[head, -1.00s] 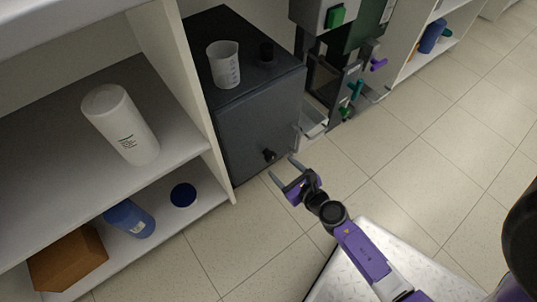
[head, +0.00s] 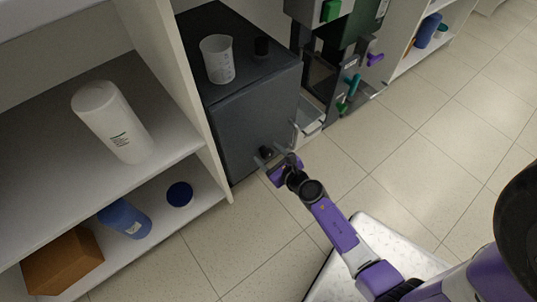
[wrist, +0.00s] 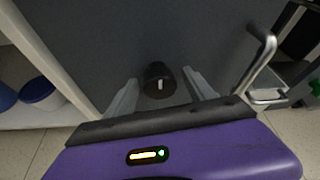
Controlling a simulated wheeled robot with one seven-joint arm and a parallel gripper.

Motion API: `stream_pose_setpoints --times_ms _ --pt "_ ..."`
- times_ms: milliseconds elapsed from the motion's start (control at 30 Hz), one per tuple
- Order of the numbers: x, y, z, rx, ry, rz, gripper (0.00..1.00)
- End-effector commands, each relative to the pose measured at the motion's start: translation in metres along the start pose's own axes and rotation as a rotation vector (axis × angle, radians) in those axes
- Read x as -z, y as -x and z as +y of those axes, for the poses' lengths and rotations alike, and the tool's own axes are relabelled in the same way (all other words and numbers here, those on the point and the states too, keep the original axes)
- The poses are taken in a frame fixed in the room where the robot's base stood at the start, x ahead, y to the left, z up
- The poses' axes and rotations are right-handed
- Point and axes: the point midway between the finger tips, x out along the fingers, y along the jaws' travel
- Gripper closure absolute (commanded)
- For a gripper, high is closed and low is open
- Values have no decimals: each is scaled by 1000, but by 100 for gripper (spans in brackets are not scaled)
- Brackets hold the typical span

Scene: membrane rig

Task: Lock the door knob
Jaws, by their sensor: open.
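The door knob (head: 265,151) is a small black knob on the front of a dark grey cabinet (head: 238,128). In the wrist view the knob (wrist: 158,78) has a short white mark on its face, pointing roughly up and down. My gripper (head: 270,156) is open at the cabinet front. In the wrist view its fingers (wrist: 161,95) stand on either side of the knob, with a gap on each side. I cannot tell how far the fingertips reach past the knob's face.
A metal handle (wrist: 258,65) sticks out to the right of the knob. The tiled floor (head: 420,150) at right is clear.

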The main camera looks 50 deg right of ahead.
Motion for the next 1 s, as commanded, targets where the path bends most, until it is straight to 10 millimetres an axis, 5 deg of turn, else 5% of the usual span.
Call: stream_pose_setpoints --times_ms 33,333,1000 --pt "0 0 0 0 0 0 41" --pt "0 0 0 0 0 0 100" --pt "0 1 0 -112 -268 1 99"
